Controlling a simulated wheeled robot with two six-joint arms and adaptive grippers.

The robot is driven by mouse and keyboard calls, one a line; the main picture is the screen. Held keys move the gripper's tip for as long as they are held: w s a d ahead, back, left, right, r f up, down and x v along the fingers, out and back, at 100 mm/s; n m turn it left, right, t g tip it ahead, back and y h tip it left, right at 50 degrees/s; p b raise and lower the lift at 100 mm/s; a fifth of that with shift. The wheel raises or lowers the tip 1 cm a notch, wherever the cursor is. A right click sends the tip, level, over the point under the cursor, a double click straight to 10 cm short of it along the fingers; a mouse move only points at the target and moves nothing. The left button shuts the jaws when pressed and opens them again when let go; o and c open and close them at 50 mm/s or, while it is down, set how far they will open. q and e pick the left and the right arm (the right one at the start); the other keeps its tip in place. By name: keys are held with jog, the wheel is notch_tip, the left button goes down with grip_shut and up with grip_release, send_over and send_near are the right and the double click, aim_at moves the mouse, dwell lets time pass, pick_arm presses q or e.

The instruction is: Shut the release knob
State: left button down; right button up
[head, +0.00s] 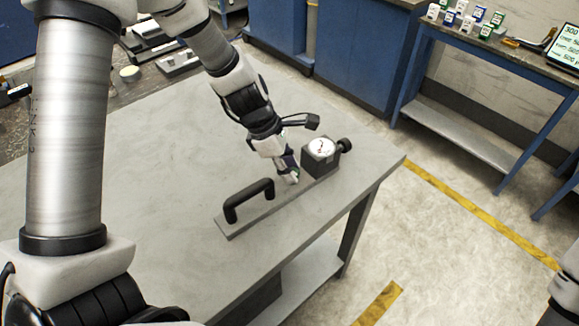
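A grey flat plate (238,229) lies on the table near its front right edge. It carries a black arched handle (247,199) at the left and a dark box (320,165) with a round white dial (321,147) at the right. A black round knob (345,145) sticks out of the box's right side. My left gripper (291,178) points down just left of the box, between it and the handle. Its fingertips are small and close to the plate. I cannot tell if they touch anything, and they may hide a part there. My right gripper is out of view.
The grey table (160,200) is bare around the plate. Behind it stand blue cabinets (345,45) and, at right, a blue workbench (470,45) with small boxes and a screen (566,45). Yellow lines (480,225) mark the open floor.

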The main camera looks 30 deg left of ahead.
pick_arm(q)
jog(key=m+g+p, duration=0.1)
jog(key=m+p, duration=0.2)
jog(key=shift+w+r+m+g, duration=0.1)
jog(key=shift+m+g, duration=0.2)
jog(key=shift+m, duration=0.1)
jog(key=m+g+p, duration=0.1)
jog(key=m+p, duration=0.2)
jog(key=m, duration=0.1)
jog(key=shift+w+m+g, duration=0.1)
jog(key=shift+m+g, duration=0.2)
jog(key=shift+g, duration=0.1)
jog(key=m+p, duration=0.1)
jog(key=m, duration=0.1)
jog(key=m+g+p, duration=0.1)
jog(key=m, duration=0.1)
jog(key=shift+w+d+m+g+y, duration=0.1)
jog(key=shift+w+m+g+y, duration=0.05)
jog(key=shift+m+g+y, duration=0.2)
jog(key=m, duration=0.1)
jog(key=m+y+p, duration=0.1)
jog(key=m, duration=0.1)
jog(key=m+g, duration=0.1)
jog(key=m, duration=0.1)
jog(key=shift+d+f+y, duration=0.15)
jog(key=shift+f+y, duration=0.1)
jog(key=shift+y, duration=0.1)
